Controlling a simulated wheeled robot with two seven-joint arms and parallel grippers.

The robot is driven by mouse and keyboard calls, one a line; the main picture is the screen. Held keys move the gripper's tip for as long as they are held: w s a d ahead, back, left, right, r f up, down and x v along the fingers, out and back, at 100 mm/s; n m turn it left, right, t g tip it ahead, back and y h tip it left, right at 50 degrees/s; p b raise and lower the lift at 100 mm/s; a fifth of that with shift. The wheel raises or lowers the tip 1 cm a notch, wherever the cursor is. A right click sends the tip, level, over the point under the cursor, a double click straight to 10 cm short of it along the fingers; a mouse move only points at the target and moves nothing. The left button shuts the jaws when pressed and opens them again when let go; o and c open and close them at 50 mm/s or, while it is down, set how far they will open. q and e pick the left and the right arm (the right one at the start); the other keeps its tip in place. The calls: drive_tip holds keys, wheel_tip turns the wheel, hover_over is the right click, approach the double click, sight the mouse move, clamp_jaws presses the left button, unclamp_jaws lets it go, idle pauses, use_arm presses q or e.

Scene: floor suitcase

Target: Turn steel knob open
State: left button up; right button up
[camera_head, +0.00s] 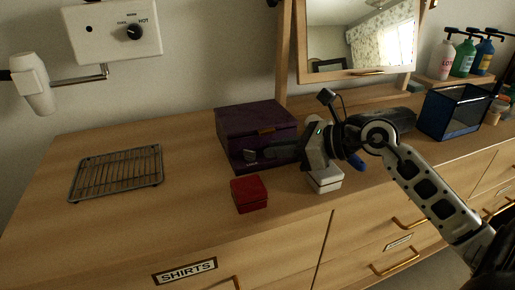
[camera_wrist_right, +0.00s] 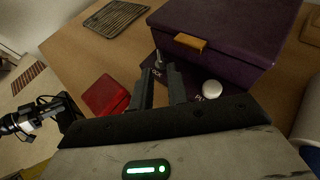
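The purple box (camera_head: 255,122) stands on the dresser top, its lid down. In the wrist view it (camera_wrist_right: 215,40) has a gold clasp and a dark front ledge. A small steel knob (camera_wrist_right: 160,60) stands on the ledge, left of a round white knob (camera_wrist_right: 212,89) with lettering beside it. My right gripper (camera_wrist_right: 160,72) is open, its two fingertips apart and very near the steel knob; contact is unclear. In the head view my right gripper (camera_head: 265,151) reaches in from the right along the box front. My left arm shows at the wrist view's left edge, fingers unclear.
A red box (camera_head: 249,194) stands in front of the purple box. A white box (camera_head: 325,179) is beneath my right wrist. A wire rack (camera_head: 117,172) lies at left. A blue-edged bin (camera_head: 453,112) and a mirror (camera_head: 357,40) are at right and back.

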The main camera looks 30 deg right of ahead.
sight(255, 151)
drive_tip(key=x, duration=0.4)
drive_tip(key=shift+w, duration=0.1)
drive_tip(key=shift+w+a+f, duration=0.3)
drive_tip(key=shift+w, duration=0.15)
use_arm(q)
drive_tip(key=shift+s+f, duration=0.1)
drive_tip(key=shift+f, duration=0.05)
use_arm(e)
clamp_jaws()
